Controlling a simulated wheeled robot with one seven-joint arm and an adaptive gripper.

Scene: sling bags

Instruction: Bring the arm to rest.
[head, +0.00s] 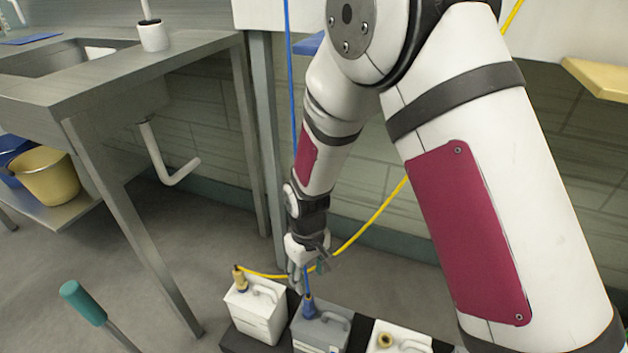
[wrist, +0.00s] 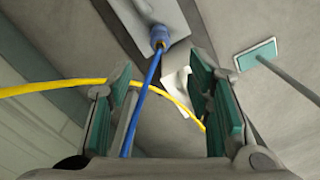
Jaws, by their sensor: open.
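My gripper (head: 308,262) hangs at the end of my bent arm, just above the blue plug (head: 309,306) on the grey unit (head: 320,330). In the wrist view my gripper (wrist: 163,85) has its green-padded fingers spread apart. The blue hose (wrist: 144,95) runs up between them to the blue plug (wrist: 159,38), which lies beyond the fingertips. The plug sits on the grey unit's top, apart from the fingers.
A white unit (head: 255,311) with a brass plug and yellow hose (head: 376,213) stands left; another white unit (head: 400,340) stands right. The yellow hose crosses behind my gripper. A steel sink table (head: 190,60), a table leg and a green-handled tool (head: 84,303) stand left.

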